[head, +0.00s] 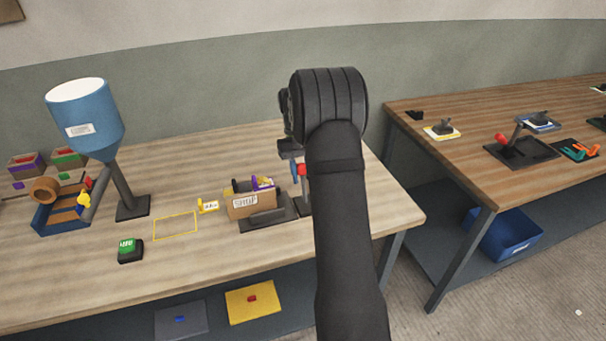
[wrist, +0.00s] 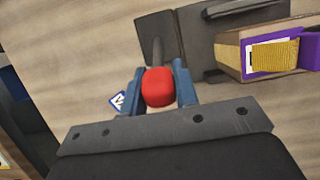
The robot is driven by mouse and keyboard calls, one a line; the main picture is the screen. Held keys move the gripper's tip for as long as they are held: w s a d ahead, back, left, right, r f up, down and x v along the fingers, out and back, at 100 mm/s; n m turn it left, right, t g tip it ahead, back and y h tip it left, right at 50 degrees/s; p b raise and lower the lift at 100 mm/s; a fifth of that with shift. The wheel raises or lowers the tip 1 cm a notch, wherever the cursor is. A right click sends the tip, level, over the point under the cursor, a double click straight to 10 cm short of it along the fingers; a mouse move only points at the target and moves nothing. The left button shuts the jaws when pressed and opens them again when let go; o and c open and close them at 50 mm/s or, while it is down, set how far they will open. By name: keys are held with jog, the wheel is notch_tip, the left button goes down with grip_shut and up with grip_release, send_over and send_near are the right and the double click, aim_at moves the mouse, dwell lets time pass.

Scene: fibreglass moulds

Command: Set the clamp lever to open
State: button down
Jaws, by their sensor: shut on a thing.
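A lever with a red knob (wrist: 158,88) stands at the right end of the near table, beside a cardboard box. In the wrist view its grey shaft runs from the knob up to a dark base plate (wrist: 148,22). My gripper (wrist: 160,92) is shut on the red knob, with one blue finger on each side. In the head view my gripper (head: 299,171) is partly hidden by my own arm, and only a bit of the red knob shows. Most of the lever and its base are hidden there, so its exact tilt cannot be told.
A box marked SHOP (head: 242,211) sits on a dark stand left of the lever. A blue hopper (head: 85,120), a green button (head: 127,247) and a yellow outline (head: 175,227) lie further left. A second table at right holds another red-knobbed lever (head: 501,138).

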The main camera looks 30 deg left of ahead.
jog(key=shift+w+a+f, duration=0.15)
jog(key=shift+w+a, duration=0.1)
dwell(0.4)
jog(key=c, duration=1.1)
grip_release()
jog(key=v, duration=1.2)
jog(key=shift+s+f, duration=0.1)
jog(key=shift+f, duration=0.05)
